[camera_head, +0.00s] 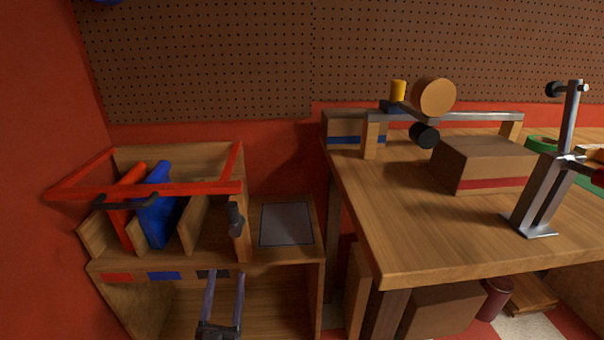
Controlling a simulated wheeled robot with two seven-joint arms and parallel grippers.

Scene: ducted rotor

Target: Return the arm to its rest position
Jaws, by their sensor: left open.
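My left gripper (225,282) shows at the bottom of the head view, its two thin fingers pointing up and spread apart. It is open, with nothing between the fingers. It appears in front of the wooden cabinet (265,262), below the dark label on its front edge. Most of my left arm is out of the picture. My right gripper is not in view.
A wooden rack with a red rim (150,190) holds a red piece (120,210) and a blue piece (157,205). A grey pad (286,223) beside it is bare. A workbench (400,245) at right carries a brown box (484,163) and a metal stand (540,205).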

